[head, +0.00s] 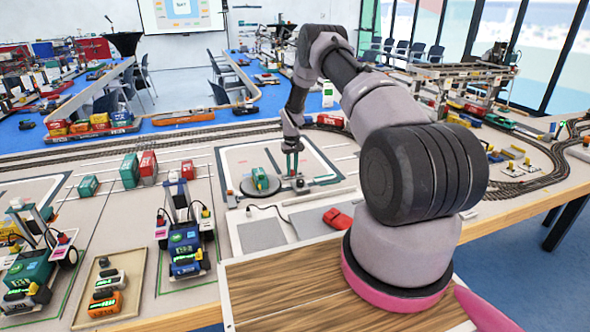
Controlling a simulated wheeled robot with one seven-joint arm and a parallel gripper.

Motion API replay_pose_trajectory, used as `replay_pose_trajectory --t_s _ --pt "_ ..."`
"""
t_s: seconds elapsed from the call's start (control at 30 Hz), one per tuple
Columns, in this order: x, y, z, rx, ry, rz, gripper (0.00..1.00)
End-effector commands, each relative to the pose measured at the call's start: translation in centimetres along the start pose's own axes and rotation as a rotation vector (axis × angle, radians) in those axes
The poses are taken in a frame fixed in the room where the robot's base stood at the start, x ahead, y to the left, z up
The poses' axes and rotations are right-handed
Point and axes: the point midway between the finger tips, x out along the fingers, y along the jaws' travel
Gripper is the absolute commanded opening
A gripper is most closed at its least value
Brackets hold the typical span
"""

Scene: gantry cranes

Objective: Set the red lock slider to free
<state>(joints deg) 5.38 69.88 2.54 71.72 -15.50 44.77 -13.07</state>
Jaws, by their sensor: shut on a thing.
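My gripper (292,168) points down over the grey pad in the middle of the layout, just right of a round turntable (246,187). Its fingers are narrow and close together, shut on a small part low at the pad. That part is mostly hidden by the fingers and too small to name. A green block (260,179) sits on the turntable, left of the fingers.
Small wheeled crane models (186,240) stand at the left, with a tray (84,317) of small blocks. Red and green containers (148,167) stand behind them. Rail tracks (180,138) run along the back.

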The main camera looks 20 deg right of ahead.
Motion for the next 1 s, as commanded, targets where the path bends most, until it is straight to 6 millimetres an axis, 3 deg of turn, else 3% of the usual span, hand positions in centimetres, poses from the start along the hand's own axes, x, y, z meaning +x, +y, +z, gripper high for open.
replay_pose_trajectory --t_s 0.17,0.43,0.47,0.5,0.53,0.87,1.0 --pt "-0.1 -3.0 -0.1 -0.004 0.002 0.0 0.0" --pt "-0.1 -3.3 -0.1 -0.001 0.002 -0.002 0.0" --pt "-0.1 -3.3 -0.1 -0.002 0.002 -0.002 0.29" --pt "-0.1 -3.3 -0.1 -0.002 0.002 -0.002 0.44" --pt "-0.1 -3.3 -0.1 -0.002 0.002 -0.002 0.53" --pt "-0.2 -3.1 0.0 -0.001 0.002 -0.001 0.53" --pt "-1.6 -3.1 -0.1 -0.001 0.003 -0.001 0.53"
